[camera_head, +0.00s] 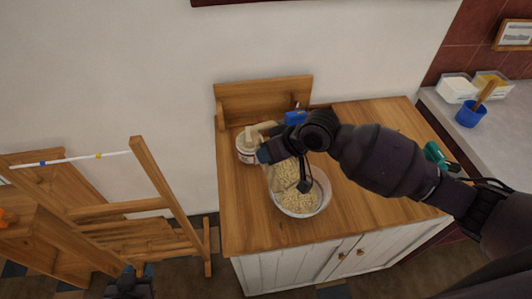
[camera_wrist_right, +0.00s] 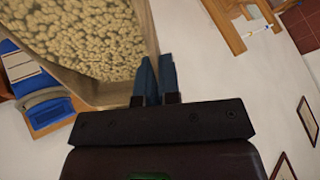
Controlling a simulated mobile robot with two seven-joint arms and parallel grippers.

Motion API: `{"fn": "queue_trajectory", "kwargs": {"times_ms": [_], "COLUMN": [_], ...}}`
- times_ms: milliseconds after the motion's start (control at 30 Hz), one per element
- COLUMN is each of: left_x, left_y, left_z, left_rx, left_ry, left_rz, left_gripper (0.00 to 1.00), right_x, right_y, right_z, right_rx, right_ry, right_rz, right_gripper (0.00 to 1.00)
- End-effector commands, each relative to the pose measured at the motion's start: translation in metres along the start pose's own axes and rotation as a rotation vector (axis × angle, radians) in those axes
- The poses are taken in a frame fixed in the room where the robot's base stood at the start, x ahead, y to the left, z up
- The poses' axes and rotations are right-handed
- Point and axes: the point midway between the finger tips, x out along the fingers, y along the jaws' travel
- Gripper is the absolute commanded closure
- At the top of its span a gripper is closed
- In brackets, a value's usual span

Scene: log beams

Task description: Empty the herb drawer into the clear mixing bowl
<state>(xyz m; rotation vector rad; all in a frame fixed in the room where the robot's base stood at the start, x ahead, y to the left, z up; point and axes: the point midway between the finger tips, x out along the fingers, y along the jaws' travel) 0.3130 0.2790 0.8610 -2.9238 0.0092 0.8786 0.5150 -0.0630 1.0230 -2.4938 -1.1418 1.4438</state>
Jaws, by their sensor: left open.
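The clear mixing bowl (camera_head: 322,204) stands on the wooden cabinet top with pale, crumbly pieces in it. My right gripper (camera_head: 265,155) is above the bowl's back left side. My left gripper (camera_head: 138,270) is low at the bottom left, open and empty, away from the cabinet.
A blue block (camera_head: 295,117) shows behind my right wrist. A wooden frame (camera_head: 160,185) stands at left. A blue cup (camera_head: 470,114) and tubs sit on the right counter. The cabinet's front left top is clear.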

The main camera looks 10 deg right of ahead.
Motion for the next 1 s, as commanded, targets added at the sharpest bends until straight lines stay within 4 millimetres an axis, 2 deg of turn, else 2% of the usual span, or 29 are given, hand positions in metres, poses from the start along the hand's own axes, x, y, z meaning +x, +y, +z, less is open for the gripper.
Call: {"fn": "queue_trajectory", "kwargs": {"times_ms": [1000], "left_x": [0.001], "left_y": [0.0], "left_z": [0.001], "left_rx": [0.0], "left_ry": [0.001], "left_rz": [0.0], "left_gripper": [0.57], "right_x": [-0.013], "right_y": [0.002], "right_z": [0.002], "right_rx": [0.0], "right_ry": [0.097], "right_rz": [-0.064], "right_gripper": [1.0]}}
